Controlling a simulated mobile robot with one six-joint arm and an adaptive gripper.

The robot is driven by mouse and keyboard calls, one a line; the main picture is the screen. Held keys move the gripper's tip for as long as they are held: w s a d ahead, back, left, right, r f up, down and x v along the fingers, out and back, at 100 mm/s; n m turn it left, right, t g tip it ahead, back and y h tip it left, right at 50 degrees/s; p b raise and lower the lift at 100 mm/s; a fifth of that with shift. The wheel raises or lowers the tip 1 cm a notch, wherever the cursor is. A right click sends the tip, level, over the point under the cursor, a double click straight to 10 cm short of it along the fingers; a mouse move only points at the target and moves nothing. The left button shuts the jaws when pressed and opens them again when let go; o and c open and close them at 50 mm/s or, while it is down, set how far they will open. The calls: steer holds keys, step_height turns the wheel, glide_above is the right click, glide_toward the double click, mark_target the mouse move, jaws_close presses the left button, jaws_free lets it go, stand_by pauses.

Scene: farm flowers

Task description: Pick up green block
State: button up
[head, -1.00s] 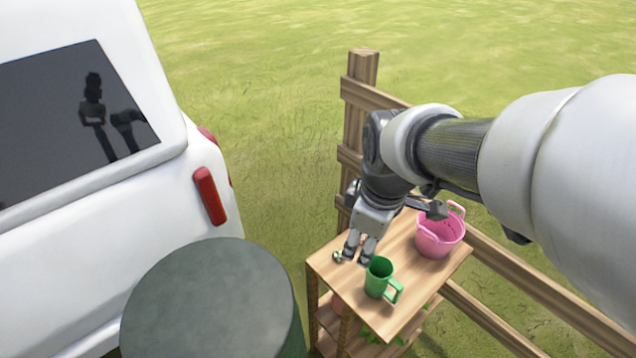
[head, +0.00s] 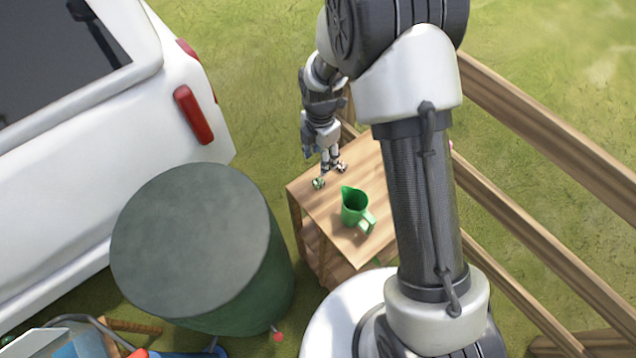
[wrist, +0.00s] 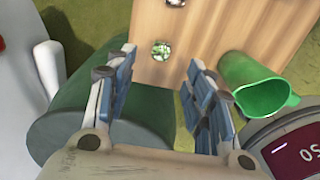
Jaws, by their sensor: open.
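A small green-patterned block (head: 319,183) lies on the wooden table top, near its left edge. In the wrist view the green block (wrist: 161,50) sits beyond my fingertips, roughly centred between them. My gripper (head: 330,168) is above the table, close to the block in the head view. In the wrist view my gripper (wrist: 161,60) has its two fingers wide apart with nothing between them. A second small, whitish patterned block (head: 341,167) lies a little farther back; it is partly cut off at the top of the wrist view (wrist: 175,2).
A green pitcher (head: 354,208) stands on the table right of the green block. A large dark green drum (head: 195,245) stands left of the table, a white vehicle (head: 140,150) beyond it. A wooden fence (head: 540,135) runs behind on the right.

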steer(key=b, duration=0.1)
glide_above(322, 178)
steer(key=f, duration=0.4)
steer(key=shift+a+f, duration=0.25)
steer(key=shift+f, duration=0.15)
steer(key=shift+d+f+b, duration=0.15)
steer(key=shift+f+b, duration=0.95)
steer(key=shift+f, duration=1.55)
steer(key=shift+c, duration=0.3)
steer(key=c, duration=0.9)
steer(key=shift+r, duration=0.15)
